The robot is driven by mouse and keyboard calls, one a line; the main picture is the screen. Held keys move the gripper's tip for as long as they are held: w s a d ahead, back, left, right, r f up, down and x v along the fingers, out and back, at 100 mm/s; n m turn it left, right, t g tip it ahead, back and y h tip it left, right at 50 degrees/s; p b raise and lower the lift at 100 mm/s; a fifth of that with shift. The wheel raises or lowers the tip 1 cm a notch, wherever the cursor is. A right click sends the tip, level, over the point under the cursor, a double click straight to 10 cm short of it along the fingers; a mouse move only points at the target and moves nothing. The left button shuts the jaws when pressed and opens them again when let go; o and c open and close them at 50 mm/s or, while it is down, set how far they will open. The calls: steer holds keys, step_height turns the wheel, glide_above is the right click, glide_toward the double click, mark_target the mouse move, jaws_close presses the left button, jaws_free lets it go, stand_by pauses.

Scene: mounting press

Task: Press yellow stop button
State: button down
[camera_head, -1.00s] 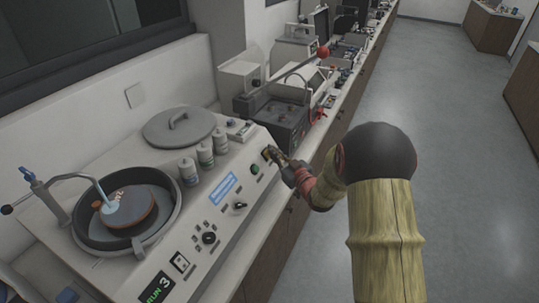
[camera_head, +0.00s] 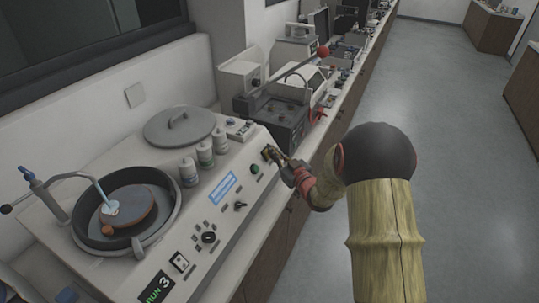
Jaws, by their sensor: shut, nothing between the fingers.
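The yellow stop button (camera_head: 267,152) sits at the right end of the sloped control panel of the polishing machine, just past the green button (camera_head: 255,169). My gripper (camera_head: 275,156) is shut and empty, with its fingertips at the yellow button and covering part of it. I cannot tell whether the tips touch it or stop just short.
A round bowl (camera_head: 164,244) with a disc inside fills the left of the machine. White bottles (camera_head: 205,154) and a grey lid (camera_head: 180,127) stand behind the panel. A dark machine with a red-knobbed lever (camera_head: 322,51) stands beyond. The floor at right is clear.

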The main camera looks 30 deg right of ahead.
steer(key=shift+w+a+f, duration=0.15)
steer(key=shift+f, duration=0.05)
steer(key=shift+r, duration=0.1)
stand_by(0.4)
steer(key=shift+s+r, duration=0.1)
steer(key=shift+s, duration=0.1)
steer(key=s+d+r+p, duration=0.1)
steer(key=s+d+r, duration=0.2)
steer(key=s, duration=0.1)
steer(key=shift+d+r+p, duration=0.2)
steer(key=shift+r+p, duration=0.1)
steer(key=shift+p, duration=0.05)
steer(key=shift+w, duration=0.1)
stand_by(0.8)
